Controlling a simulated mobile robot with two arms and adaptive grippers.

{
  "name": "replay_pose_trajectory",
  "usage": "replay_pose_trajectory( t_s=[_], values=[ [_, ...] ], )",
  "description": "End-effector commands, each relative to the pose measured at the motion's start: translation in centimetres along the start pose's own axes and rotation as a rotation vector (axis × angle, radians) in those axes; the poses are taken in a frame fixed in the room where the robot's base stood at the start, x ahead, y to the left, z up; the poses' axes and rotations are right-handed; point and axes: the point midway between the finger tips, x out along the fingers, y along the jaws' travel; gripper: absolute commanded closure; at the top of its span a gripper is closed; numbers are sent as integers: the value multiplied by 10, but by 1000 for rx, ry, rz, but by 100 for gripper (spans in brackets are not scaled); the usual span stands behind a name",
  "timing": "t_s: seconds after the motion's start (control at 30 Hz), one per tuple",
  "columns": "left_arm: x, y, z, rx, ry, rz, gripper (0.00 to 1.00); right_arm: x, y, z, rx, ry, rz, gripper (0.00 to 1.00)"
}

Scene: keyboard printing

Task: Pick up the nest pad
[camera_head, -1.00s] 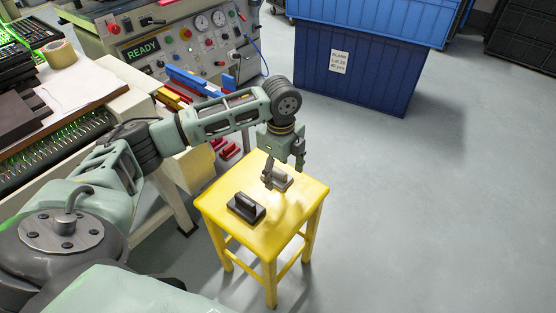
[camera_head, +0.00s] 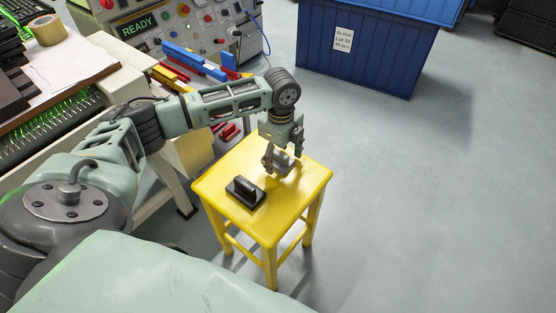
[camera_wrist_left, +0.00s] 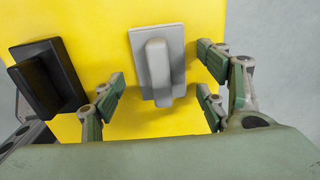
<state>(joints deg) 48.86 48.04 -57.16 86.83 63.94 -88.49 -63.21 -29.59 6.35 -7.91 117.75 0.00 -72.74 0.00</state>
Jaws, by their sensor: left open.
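Two small pads with raised handles lie on a yellow stool: a light grey one (camera_wrist_left: 140,60) and a black one (camera_head: 246,192). The black pad also shows at the left of the left wrist view (camera_wrist_left: 42,78). I cannot tell from looks alone which is the nest pad. My left gripper (camera_head: 281,162) is open, low over the grey pad. In the left wrist view its fingers (camera_wrist_left: 160,85) stand on both sides of the grey pad's handle, with gaps. In the head view the gripper partly hides the grey pad. My right gripper is not in view.
The yellow stool (camera_head: 225,178) is small, with open floor to its right. A bench machine with a READY display (camera_head: 138,25) and red and blue bars stands behind left. A blue bin (camera_head: 365,65) is at the back.

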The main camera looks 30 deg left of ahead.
Motion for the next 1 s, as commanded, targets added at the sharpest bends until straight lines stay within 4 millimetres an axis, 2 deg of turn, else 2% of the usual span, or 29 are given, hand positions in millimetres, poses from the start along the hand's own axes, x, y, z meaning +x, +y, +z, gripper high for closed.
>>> replay_pose_trajectory(
  t_s=[0.27,0.8,1.0],
  values=[
    [3,0,0,0,0,-1,33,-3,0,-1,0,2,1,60],
    [2,0,0,0,0,-1,78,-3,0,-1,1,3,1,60],
    [2,0,0,0,0,-1,80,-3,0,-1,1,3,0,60]
  ],
)
